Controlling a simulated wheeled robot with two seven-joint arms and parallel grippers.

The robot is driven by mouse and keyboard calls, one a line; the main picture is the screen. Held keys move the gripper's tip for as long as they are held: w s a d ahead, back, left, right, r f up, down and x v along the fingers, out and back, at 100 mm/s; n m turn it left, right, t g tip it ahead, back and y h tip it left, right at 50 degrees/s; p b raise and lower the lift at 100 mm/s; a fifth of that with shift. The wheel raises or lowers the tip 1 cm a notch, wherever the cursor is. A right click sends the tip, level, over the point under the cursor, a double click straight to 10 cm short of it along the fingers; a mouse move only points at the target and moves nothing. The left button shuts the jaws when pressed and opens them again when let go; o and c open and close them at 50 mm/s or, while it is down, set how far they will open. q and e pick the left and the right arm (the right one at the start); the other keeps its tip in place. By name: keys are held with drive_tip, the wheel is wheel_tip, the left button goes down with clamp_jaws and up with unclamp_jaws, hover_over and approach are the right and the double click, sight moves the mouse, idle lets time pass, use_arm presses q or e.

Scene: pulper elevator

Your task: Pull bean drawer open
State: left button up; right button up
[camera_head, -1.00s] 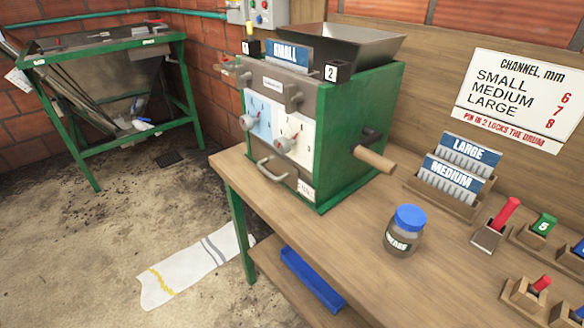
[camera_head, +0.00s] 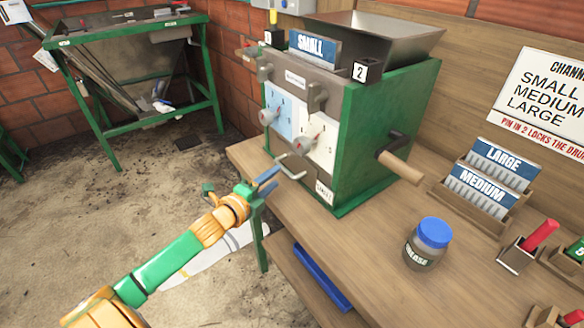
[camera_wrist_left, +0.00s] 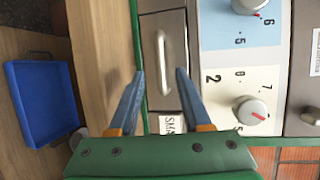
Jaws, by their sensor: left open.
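The bean drawer is the metal drawer low on the front of the green machine (camera_head: 375,140), with a bar handle (camera_head: 291,168). It looks closed. In the left wrist view the drawer front (camera_wrist_left: 177,30) fills the upper middle, and its pale bar handle (camera_wrist_left: 160,48) stands out from it. My left gripper (camera_head: 269,181) is in front of the drawer, with its blue fingers open. In the wrist view the fingers (camera_wrist_left: 160,73) lie either side of the handle's line, and its end is close to the gap between the tips. My right gripper is out of view.
The machine stands on a wooden bench (camera_head: 350,235) with a grease jar (camera_head: 427,243) and a MEDIUM plate (camera_head: 477,190). A wooden crank handle (camera_head: 400,167) sticks out on the machine's right side. A blue tray (camera_head: 320,278) lies on the lower shelf.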

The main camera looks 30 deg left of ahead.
sight(284, 169)
use_arm(q)
drive_tip(key=w, duration=0.3)
drive_tip(key=w+f, duration=0.1)
drive_tip(key=w, duration=0.2)
drive_tip(key=shift+s, duration=0.1)
clamp_jaws()
idle(1.3)
